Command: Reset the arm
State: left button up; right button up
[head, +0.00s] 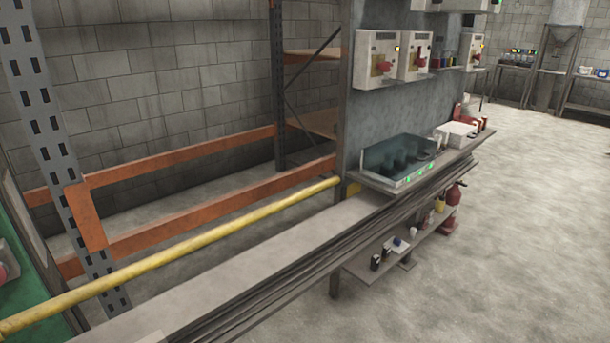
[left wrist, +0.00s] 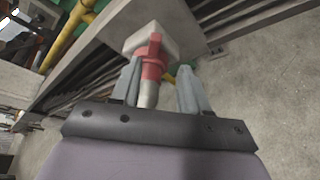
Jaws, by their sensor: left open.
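My left gripper (left wrist: 160,68) shows in the left wrist view with its two grey fingers apart. A red part with a pale rounded end (left wrist: 151,68) shows between the fingers, on a whitish square block (left wrist: 172,25). I cannot tell whether either finger touches it. The head view shows neither gripper nor arm. In that view, two whitish switch boxes (head: 378,58) (head: 416,55) with red handles are on the grey panel (head: 385,110), and another box (head: 473,52) is farther right.
A long grey bench (head: 240,275) runs diagonally beside a yellow pipe (head: 190,243) and orange rack beams (head: 220,212). A dark open-topped tank (head: 400,160) stands below the switch boxes. A low shelf (head: 365,268) holds small items. The floor at right (head: 520,240) is clear.

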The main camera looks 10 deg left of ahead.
pick_arm(q)
jog(key=s+d+f+n+g+h, duration=0.1)
jog(key=s+d+f+n+h, duration=0.85)
jog(key=n, duration=0.45)
notch_tip(320, 180, up, 15)
jog(key=s+n+t+h, duration=0.2)
jog(key=n+t+h, duration=0.4)
jog(key=n, duration=1)
jog(key=shift+d, duration=0.15)
jog(key=shift+s+f+h, duration=0.1)
jog(key=shift+f+h, duration=0.05)
jog(key=shift+h, duration=0.1)
